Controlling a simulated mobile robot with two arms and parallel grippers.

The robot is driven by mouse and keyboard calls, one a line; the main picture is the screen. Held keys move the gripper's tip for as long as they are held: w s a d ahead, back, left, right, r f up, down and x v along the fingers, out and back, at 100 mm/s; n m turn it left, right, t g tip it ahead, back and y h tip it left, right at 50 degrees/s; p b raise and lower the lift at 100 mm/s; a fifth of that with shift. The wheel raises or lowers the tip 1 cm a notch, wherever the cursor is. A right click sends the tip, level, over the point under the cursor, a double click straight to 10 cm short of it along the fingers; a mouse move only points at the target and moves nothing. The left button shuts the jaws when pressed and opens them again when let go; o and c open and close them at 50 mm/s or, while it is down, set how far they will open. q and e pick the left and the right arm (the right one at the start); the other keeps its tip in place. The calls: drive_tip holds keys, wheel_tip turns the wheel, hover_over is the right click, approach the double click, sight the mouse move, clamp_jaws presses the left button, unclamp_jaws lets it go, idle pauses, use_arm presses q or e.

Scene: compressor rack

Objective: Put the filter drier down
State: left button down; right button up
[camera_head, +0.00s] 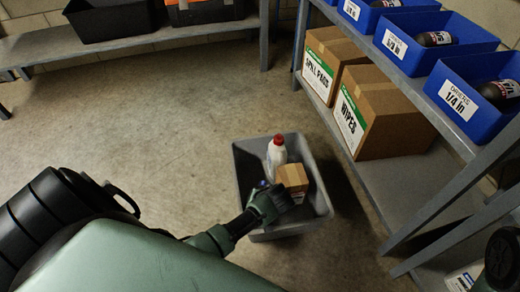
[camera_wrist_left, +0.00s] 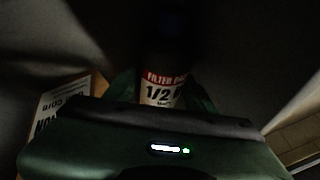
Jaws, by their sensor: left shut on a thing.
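My left gripper (camera_head: 270,203) reaches down into a grey tote (camera_head: 322,160) on the floor in the head view. It is shut on the filter drier (camera_wrist_left: 163,90), a dark cylinder with a red and white 1/2 label in the left wrist view. The drier is mostly hidden by the gripper in the head view, and much of it is in shadow in the wrist view. I cannot tell whether it touches the tote floor.
In the tote, a white bottle with a red cap (camera_head: 276,158) and a small cardboard box (camera_head: 293,176) stand close beside my left gripper. A rack with blue bins (camera_head: 400,57) and cartons (camera_head: 385,115) is at right. A low shelf (camera_head: 130,42) is at back left.

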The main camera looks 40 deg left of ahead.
use_arm(q)
drive_tip(key=c, duration=0.5)
unclamp_jaws()
drive_tip(key=shift+f, duration=0.1)
